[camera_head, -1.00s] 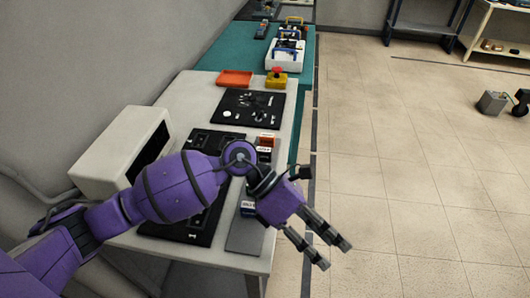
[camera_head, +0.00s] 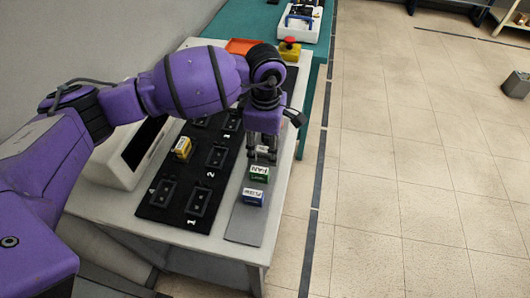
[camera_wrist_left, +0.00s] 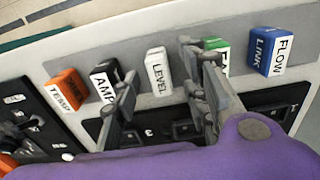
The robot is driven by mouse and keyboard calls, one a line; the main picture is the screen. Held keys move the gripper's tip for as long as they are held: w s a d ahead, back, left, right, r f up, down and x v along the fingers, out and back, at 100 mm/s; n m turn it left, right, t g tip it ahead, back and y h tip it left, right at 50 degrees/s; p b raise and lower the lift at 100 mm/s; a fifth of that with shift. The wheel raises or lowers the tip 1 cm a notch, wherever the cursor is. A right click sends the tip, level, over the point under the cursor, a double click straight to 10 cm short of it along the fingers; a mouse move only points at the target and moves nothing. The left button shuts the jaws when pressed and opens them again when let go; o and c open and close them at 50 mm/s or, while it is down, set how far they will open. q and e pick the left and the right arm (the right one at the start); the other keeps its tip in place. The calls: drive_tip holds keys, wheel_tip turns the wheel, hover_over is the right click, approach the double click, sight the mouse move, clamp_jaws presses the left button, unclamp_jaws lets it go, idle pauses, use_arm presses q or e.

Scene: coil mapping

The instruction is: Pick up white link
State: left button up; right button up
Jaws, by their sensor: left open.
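The white link, a small white block marked LEVEL (camera_wrist_left: 158,72), stands in a row of coloured blocks in the left wrist view. My left gripper (camera_head: 262,155) points down over that row in the head view, and its fingers mostly hide the white block there. In the wrist view the left gripper (camera_wrist_left: 165,90) is open, with one finger on each side of the white block's position. The fingers look apart from the block; how far they are above it I cannot tell. My right gripper is not in view.
Green (camera_head: 259,173) and blue (camera_head: 252,197) blocks stand on the grey strip (camera_head: 243,226); black (camera_wrist_left: 106,78) and orange (camera_wrist_left: 69,90) blocks are on the other side. A black socket board (camera_head: 171,218) with a yellow block (camera_head: 182,148) lies alongside.

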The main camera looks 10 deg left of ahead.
use_arm(q)
drive_tip(key=shift+f, duration=0.7)
clamp_jaws()
drive_tip(key=shift+r, duration=0.1)
